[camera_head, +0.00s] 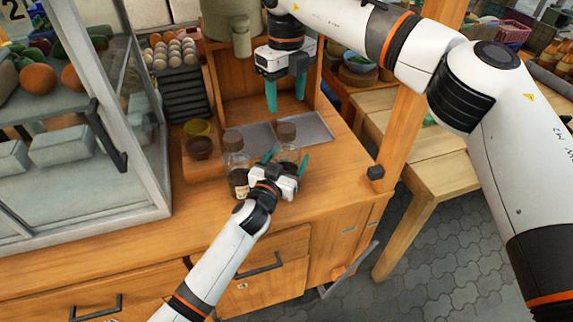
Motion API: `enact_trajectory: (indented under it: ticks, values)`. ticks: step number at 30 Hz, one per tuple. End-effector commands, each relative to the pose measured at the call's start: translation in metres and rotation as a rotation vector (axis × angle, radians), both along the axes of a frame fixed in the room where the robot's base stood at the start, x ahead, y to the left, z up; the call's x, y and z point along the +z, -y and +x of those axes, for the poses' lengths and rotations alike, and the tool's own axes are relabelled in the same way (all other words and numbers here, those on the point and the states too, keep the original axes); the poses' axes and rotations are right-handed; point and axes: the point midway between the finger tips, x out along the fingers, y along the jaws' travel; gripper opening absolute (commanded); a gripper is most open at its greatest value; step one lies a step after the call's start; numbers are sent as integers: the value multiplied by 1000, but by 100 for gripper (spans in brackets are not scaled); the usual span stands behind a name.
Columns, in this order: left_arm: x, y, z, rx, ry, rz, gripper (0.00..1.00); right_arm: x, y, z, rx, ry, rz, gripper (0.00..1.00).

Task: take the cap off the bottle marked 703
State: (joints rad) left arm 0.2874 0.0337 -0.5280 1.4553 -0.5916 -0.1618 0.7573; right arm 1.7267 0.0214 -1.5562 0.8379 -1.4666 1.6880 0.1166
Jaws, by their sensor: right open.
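I cannot read 703 on either. My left gripper (289,158) has its teal fingers on either side of the right bottle and hides its lower part; I cannot tell whether they touch the glass. My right gripper (286,98) is open and empty, fingers down, above the right bottle's cap and apart from it.
Grey metal trays (312,127) lie behind the bottles. A glass display case (80,140) bounds the left, and a wooden post (394,120) stands at the right. The counter's front right is clear.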

Motion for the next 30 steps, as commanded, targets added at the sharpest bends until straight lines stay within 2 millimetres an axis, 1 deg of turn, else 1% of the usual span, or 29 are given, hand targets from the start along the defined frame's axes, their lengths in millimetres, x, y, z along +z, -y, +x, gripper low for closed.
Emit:
enact_trajectory:
  ticks: [4,14,15,17,18,20,23,26,30]
  values:
    - [0,0,0,0,0,0,73,0,0,0,0,0,0,59]
    - [0,0,0,0,1,0,19,0,0,0,0,0,0,59]
    - [0,0,0,0,1,0,12,0,0,0,-2,0,0,59]
    - [0,0,0,0,1,0,3,0,0,0,-14,0,0,59]
    - [0,0,0,0,1,0,0,0,0,0,-31,0,0,59]
    - [0,0,0,0,1,0,0,0,0,0,-78,0,0,59]
    - [0,0,0,0,1,0,0,0,0,0,-217,-1,1,59]
    - [0,0,0,0,1,0,0,-1,0,0,-417,-2,0,59]
    - [0,0,0,0,1,0,0,0,-1,-1,-734,-1,-1,59]
